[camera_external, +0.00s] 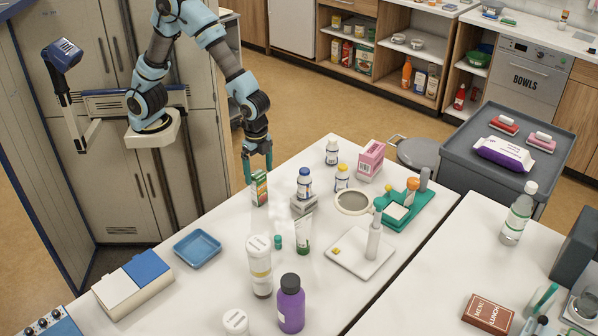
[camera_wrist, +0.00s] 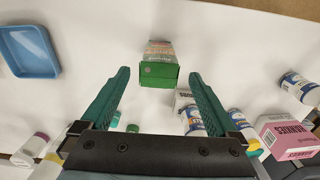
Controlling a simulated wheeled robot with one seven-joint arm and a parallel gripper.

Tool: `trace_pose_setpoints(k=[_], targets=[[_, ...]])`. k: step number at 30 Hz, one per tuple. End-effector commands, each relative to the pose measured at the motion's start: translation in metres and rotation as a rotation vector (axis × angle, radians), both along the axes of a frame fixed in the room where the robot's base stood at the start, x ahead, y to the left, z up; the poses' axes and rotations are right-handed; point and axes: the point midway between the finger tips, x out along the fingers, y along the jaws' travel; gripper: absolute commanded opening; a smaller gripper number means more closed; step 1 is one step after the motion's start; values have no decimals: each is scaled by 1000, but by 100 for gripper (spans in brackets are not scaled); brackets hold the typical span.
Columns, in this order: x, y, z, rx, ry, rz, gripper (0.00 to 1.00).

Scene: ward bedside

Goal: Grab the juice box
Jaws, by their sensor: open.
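The juice box (camera_external: 259,188) is a small green and orange carton standing near the far left edge of the white table. It also shows in the wrist view (camera_wrist: 159,72), its green end facing the camera. My gripper (camera_external: 257,161) is above the juice box in the external view. In the wrist view my gripper (camera_wrist: 158,76) is open, with one teal finger on each side of the carton. Gaps show between the carton and both fingers, and nothing is held. In the external view the gripper's fingers cover the area just above the carton's top.
A blue-capped bottle (camera_external: 305,184) on a grey box (camera_external: 303,205) stands close right of the carton. A blue tray (camera_external: 197,248) lies to the front left. A pink box (camera_external: 370,161) and several bottles stand further right. The table between the carton and tray is clear.

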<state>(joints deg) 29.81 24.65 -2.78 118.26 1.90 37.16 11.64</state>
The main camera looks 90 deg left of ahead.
Motion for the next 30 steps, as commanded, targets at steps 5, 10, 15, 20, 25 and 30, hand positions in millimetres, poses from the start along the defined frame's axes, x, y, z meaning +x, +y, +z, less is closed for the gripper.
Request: trace_pose_setpoints(k=[5,10,15,20,25,30], targets=[[-1,1,-25,2,4,1,95],[-1,1,-36,1,1,2,95],[-4,2,-54,4,5,2,95],[-5,1,-76,2,4,2,95],[-4,1,-87,0,0,3,95],[-4,1,-88,-1,-1,3,95]])
